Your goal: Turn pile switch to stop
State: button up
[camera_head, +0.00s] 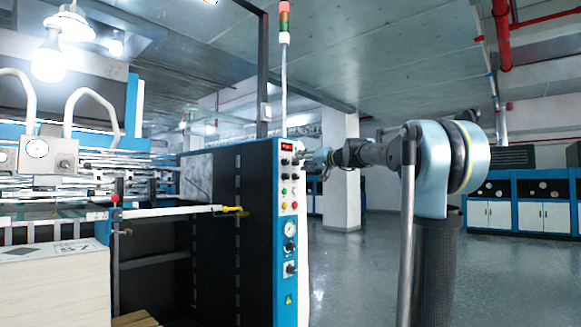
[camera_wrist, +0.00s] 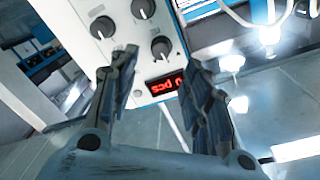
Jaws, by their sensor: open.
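The white control panel (camera_head: 289,220) on the machine's end carries a red display, dark knobs, coloured buttons and a gauge. My gripper (camera_head: 306,159) is just right of the panel's upper part, level with the knobs below the display. In the wrist view my gripper (camera_wrist: 161,58) is open, with two dark fingers apart and nothing seen held between them. A dark knob (camera_wrist: 160,47) shows between the fingertips, beside the red display (camera_wrist: 166,84). Two more knobs are farther up, one at left (camera_wrist: 102,27) and one at top (camera_wrist: 143,8). Labels are unreadable, so which knob is the pile switch cannot be told.
The laminating machine (camera_head: 215,230) stands left of the panel, with a yellow-handled lever (camera_head: 232,210) on its side. A white stack (camera_head: 55,285) is at lower left. A white pillar (camera_head: 341,190) stands behind my arm. Grey floor (camera_head: 345,275) right of the panel is clear.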

aim_at(288, 162)
jog(key=x, duration=0.8)
grip_shut()
